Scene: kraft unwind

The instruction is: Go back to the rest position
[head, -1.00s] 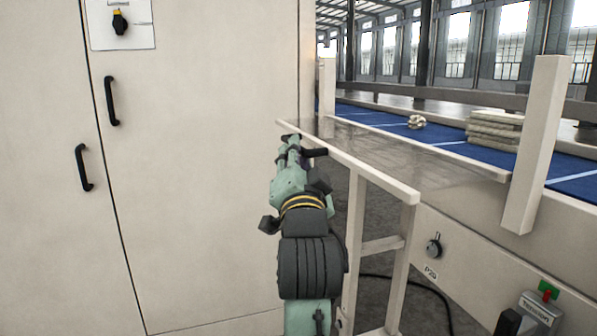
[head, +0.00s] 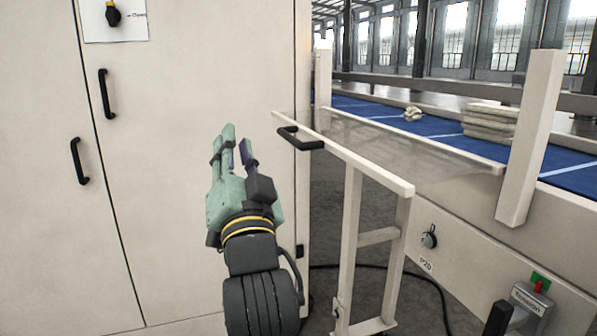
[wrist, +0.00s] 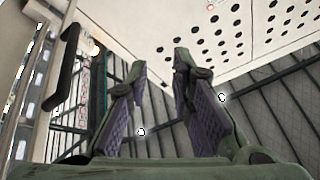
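My gripper (head: 236,150) is in the middle of the head view, pointing up, in front of the beige cabinet. Its fingers stand apart with nothing visible between them. In the wrist view my gripper (wrist: 160,75) also shows two spread fingers with purple pads and an empty gap. The black handle (head: 300,138) of the clear guard gate is right of the gripper and apart from it. That handle also seems to show at the left of the wrist view (wrist: 68,70).
The beige cabinet (head: 200,230) with black handles fills the left. The gate frame (head: 350,240) stands close on the right. Beyond it is a blue bed (head: 440,130) with a pale stack (head: 490,122) and a crumpled lump (head: 412,114). A cable (head: 420,275) lies on the floor.

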